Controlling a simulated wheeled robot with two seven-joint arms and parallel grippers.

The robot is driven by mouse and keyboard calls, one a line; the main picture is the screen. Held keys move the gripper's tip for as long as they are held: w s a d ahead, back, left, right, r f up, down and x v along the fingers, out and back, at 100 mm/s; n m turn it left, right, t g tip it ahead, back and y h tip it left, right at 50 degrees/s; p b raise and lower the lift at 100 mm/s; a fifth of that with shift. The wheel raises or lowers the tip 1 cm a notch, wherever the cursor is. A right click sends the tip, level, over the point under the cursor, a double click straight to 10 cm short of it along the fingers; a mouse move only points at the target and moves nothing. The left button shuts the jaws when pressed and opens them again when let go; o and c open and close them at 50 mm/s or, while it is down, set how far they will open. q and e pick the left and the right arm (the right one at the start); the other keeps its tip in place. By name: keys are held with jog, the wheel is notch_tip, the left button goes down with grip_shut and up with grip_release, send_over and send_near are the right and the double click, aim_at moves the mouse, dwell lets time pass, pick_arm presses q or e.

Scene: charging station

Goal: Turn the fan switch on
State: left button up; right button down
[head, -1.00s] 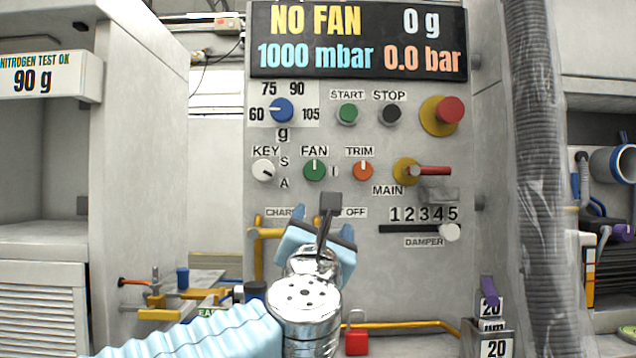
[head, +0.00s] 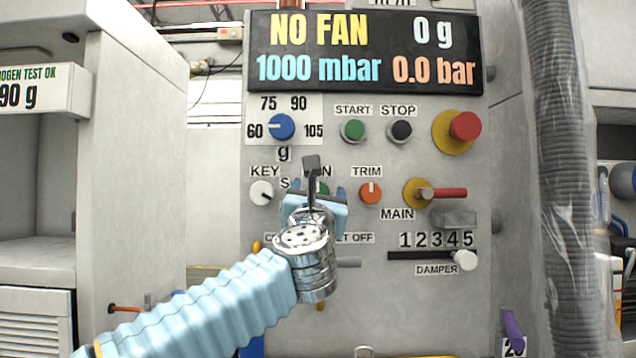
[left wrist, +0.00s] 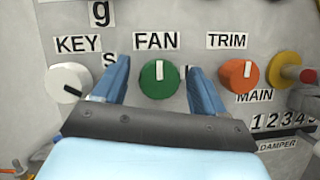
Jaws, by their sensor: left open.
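The fan switch (left wrist: 159,79) is a round green knob with a white pointer standing upright, under the FAN label (left wrist: 157,41) in the left wrist view. In the head view the fan switch (head: 322,188) is mostly hidden behind my left gripper (head: 312,192). In the left wrist view my left gripper (left wrist: 157,85) is open, with one blue finger on each side of the knob in the picture. I cannot tell whether the fingers touch it. The display (head: 365,52) reads NO FAN, 0 g, 1000 mbar and 0.0 bar. My right gripper is not in view.
The white key switch (left wrist: 69,82) is left of the fan switch and the orange trim knob (left wrist: 238,76) is right. The red main handle (head: 441,193), damper slider (head: 464,260) and red stop button (head: 465,126) stick out farther right. A grey hose (head: 566,180) hangs at the right.

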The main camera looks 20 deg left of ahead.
pick_arm(q)
jog(key=shift+w+a+r, duration=0.1)
jog(key=shift+w+r, duration=0.15)
jog(key=shift+w, duration=0.35)
jog(key=c, duration=1)
jog(key=shift+o, duration=0.2)
